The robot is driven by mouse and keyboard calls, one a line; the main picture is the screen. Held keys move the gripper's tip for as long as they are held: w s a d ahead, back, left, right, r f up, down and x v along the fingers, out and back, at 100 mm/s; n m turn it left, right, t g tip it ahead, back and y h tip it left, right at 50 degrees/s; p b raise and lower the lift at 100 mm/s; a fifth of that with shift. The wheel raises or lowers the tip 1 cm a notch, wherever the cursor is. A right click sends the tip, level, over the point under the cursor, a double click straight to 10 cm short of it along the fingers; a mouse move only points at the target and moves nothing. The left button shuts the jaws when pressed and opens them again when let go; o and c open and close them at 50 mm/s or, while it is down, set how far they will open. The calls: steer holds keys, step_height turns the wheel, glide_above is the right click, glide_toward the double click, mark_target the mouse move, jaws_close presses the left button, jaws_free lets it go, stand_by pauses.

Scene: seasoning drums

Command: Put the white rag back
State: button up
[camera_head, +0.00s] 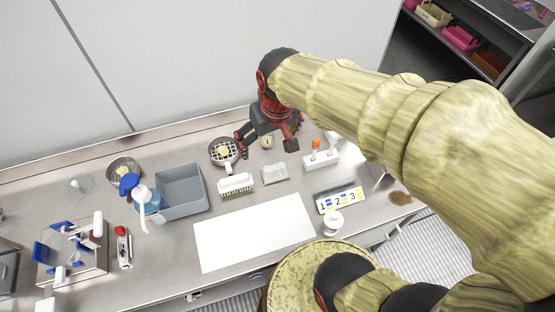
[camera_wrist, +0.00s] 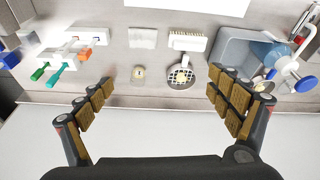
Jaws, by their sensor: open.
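A small pale folded cloth, which looks like the white rag (camera_head: 275,174), lies flat on the steel counter beside a white brush. It also shows in the wrist view (camera_wrist: 142,38), at the upper middle. My gripper (camera_head: 267,146) is above the back of the counter, farther back than the rag. In the wrist view its fingers (camera_wrist: 161,80) are spread wide with nothing between them. The rag lies beyond the fingertips, apart from them.
The white brush (camera_head: 236,184), a round strainer (camera_head: 224,152) and a small round jar (camera_wrist: 139,72) are near the rag. A grey bin (camera_head: 181,191) stands left, a white holder with tools (camera_head: 321,160) right. A bare white sheet (camera_head: 255,232) lies in front.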

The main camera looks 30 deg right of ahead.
steer(key=s+a+r+t, duration=0.1)
steer(key=s+r, duration=0.1)
steer(key=s, duration=0.3)
steer(key=s+a+r+n+t, duration=0.1)
steer(key=s+a+r, duration=0.1)
steer(key=s, duration=0.3)
steer(key=shift+r, duration=0.7)
step_height(320, 180, down, 6)
steer(key=b, duration=0.6)
